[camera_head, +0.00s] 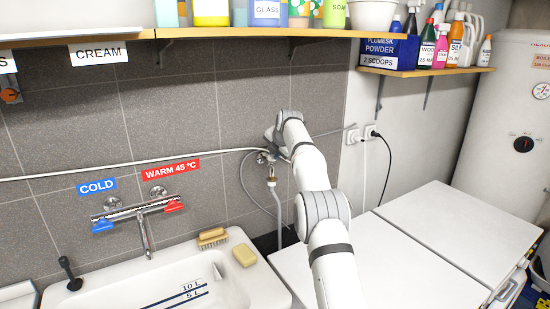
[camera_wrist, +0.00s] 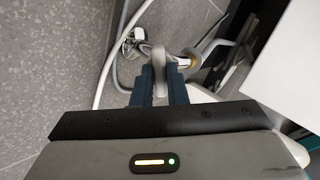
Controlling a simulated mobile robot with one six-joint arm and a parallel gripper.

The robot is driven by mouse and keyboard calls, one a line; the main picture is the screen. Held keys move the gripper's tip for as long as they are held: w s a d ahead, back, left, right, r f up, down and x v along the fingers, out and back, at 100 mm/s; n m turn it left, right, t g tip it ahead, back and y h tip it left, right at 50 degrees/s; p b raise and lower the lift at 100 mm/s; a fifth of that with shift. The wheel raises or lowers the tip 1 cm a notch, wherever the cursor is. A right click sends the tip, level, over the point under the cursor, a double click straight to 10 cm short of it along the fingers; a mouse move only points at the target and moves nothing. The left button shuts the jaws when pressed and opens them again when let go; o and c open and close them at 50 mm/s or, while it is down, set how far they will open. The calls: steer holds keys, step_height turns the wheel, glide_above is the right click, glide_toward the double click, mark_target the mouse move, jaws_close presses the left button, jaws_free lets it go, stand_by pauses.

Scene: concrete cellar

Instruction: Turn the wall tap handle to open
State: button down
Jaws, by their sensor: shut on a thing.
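The wall tap (camera_head: 271,180) is on the tiled wall to the right of the sink, partly hidden behind my arm in the head view. A grey hose hangs down from it. In the wrist view the tap's metal body (camera_wrist: 184,62) lies just beyond my fingers. My gripper (camera_wrist: 159,80) is shut on the tap handle (camera_wrist: 158,58), a pale lever that stands between the two dark fingers. In the head view my gripper (camera_head: 270,140) is at the wall by the tap, and the handle is hidden there.
A white sink (camera_head: 240,285) with a mixer tap (camera_head: 145,222) stands at the left. White-topped machines (camera_head: 385,260) stand below my arm. A pale hose (camera_head: 110,170) runs along the wall. Shelves (camera_head: 425,72) with bottles hang above, and a boiler (camera_head: 505,130) stands at right.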

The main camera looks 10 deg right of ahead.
steer(key=shift+f, duration=0.2)
steer(key=shift+f+n+y+b, duration=0.1)
steer(key=shift+n+y+b, duration=0.45)
steer(key=shift+n, duration=1.75)
steer(key=shift+h, duration=0.25)
steer(key=c, duration=1.3)
jaws_free()
steer(key=shift+s+d+r, duration=0.1)
steer(key=shift+s+r, duration=0.05)
steer(key=shift+r, duration=0.15)
steer(key=shift+w+d+b+v, duration=0.15)
steer(key=shift+b+v, duration=0.4)
steer(key=shift+v, duration=1.1)
steer(key=shift+w+d+b+v, duration=0.15)
steer(key=shift+b+v, duration=0.35)
steer(key=shift+v, duration=1.2)
steer(key=shift+a+r, duration=0.1)
steer(key=shift+r, duration=0.1)
